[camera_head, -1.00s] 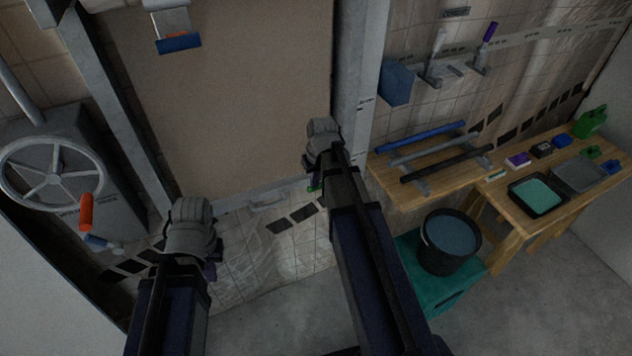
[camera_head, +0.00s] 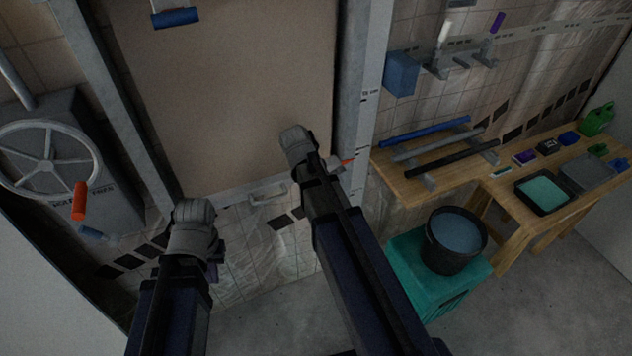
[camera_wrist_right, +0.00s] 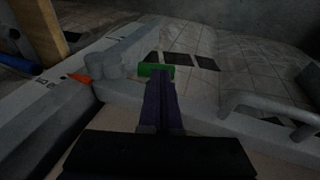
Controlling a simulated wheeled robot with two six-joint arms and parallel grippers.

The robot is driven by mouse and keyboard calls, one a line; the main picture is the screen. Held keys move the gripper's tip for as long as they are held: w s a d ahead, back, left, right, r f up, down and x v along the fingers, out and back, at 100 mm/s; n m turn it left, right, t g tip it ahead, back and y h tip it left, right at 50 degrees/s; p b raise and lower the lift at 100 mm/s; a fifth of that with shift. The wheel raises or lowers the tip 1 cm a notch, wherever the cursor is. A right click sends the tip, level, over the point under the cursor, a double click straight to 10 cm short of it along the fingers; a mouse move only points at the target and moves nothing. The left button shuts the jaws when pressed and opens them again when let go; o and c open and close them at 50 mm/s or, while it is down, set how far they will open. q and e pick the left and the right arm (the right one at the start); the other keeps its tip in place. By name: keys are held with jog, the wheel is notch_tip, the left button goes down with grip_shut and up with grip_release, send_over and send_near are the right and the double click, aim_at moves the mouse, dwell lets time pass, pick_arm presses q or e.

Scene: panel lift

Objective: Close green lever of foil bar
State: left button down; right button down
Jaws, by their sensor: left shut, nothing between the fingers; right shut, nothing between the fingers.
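The green lever (camera_wrist_right: 152,70) shows in the right wrist view at the end of the grey bar (camera_wrist_right: 240,123), beside an upright post. The bar runs along the bottom of the brown panel in the head view (camera_head: 237,191); there my right arm hides the lever. My right gripper (camera_wrist_right: 160,80) is shut and empty, its purple fingertips at the lever's near edge; I cannot tell whether they touch. An orange pointed piece (camera_wrist_right: 80,78) is left of the lever. My left gripper (camera_head: 214,270) is shut and empty, low left, mostly behind its wrist, away from the lever.
A grey handle (camera_head: 267,193) sits on the bar. A handwheel (camera_head: 47,165) with an orange grip stands at left. At right are a wooden bench (camera_head: 415,185), and a black bucket (camera_head: 455,240) on a teal stool (camera_head: 408,260). Floor beyond the stool is clear.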

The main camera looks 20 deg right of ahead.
jog(key=f+h+b, duration=0.2)
jog(key=b, duration=0.1)
jog(key=shift+a+f, duration=0.2)
jog(key=shift+f, duration=0.1)
jog(key=shift+d+f+b, duration=0.15)
jog(key=shift+f+b, duration=0.3)
jog(key=shift+b, duration=0.25)
notch_tip(320, 180, down, 2)
jog(key=h+b, duration=0.1)
jog(key=b, duration=0.2)
jog(key=shift+d+h+b, duration=0.15)
jog(key=shift+h+b, duration=0.15)
jog(key=shift+h, duration=0.1)
jog(key=shift+s+b+x, duration=0.15)
jog(key=shift+b+x, duration=0.4)
jog(key=shift+x, duration=0.25)
jog(key=shift+s+b+x, duration=0.15)
jog(key=shift+b+x, duration=0.4)
jog(key=shift+x, duration=0.2)
jog(key=shift+d, duration=0.2)
jog(key=shift+r, duration=0.1)
jog(key=p+v, duration=0.6)
jog(key=v, duration=0.1)
jog(key=shift+a+r, duration=0.3)
